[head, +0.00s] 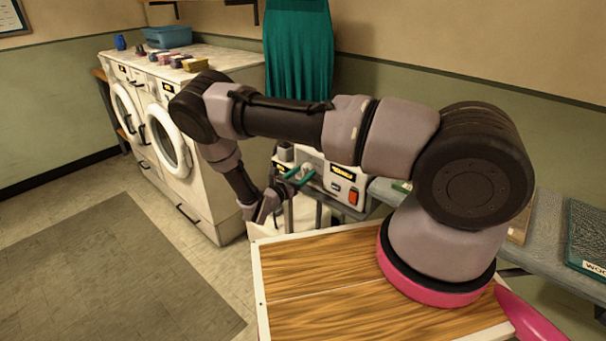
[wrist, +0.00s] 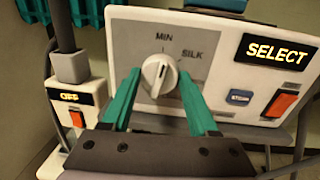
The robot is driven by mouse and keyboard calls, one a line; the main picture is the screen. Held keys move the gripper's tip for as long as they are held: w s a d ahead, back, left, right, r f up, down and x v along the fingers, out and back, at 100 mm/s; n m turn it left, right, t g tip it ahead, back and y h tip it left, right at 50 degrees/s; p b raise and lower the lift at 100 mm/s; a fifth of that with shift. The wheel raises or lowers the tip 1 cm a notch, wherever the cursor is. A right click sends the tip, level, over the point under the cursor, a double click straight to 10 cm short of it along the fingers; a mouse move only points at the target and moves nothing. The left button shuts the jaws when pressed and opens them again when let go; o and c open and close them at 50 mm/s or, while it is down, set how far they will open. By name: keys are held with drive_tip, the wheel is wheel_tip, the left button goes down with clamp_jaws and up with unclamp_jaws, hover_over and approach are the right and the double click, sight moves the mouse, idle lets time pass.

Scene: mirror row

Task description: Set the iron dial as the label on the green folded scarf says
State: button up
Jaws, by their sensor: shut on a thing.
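The iron dial (wrist: 158,75) is a round white knob on a white control panel (wrist: 222,20). The words MIN and SILK are printed above it, with SILK to the upper right. Its exact pointing is hard to read. My gripper (wrist: 159,78) has its two teal fingers on either side of the knob and is shut on it. In the head view my gripper (head: 299,176) is at the left part of the panel (head: 351,177). A dark green folded cloth (head: 589,228), seemingly the scarf, lies at the right edge. Its label (head: 594,268) reads "WOO" before the picture cuts it off.
The panel has a lit SELECT display (wrist: 277,53) and an orange switch (wrist: 281,103). An OFF box (wrist: 72,98) with its own switch stands to the left. White washing machines (head: 165,130) stand at the back left. A grey mat (head: 115,270) covers open floor.

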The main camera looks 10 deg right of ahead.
drive_tip(key=m, duration=0.4)
drive_tip(key=shift+f+m+h, duration=0.1)
drive_tip(key=shift+m+h, duration=0.3)
drive_tip(key=shift+m, duration=1.4)
drive_tip(key=shift+a+m, duration=0.1)
drive_tip(key=shift+m, duration=0.2)
drive_tip(key=o, duration=1.4)
drive_tip(key=shift+c, duration=0.2)
drive_tip(key=v, duration=1)
drive_tip(key=shift+s+a, duration=0.25)
drive_tip(key=shift+a, duration=0.05)
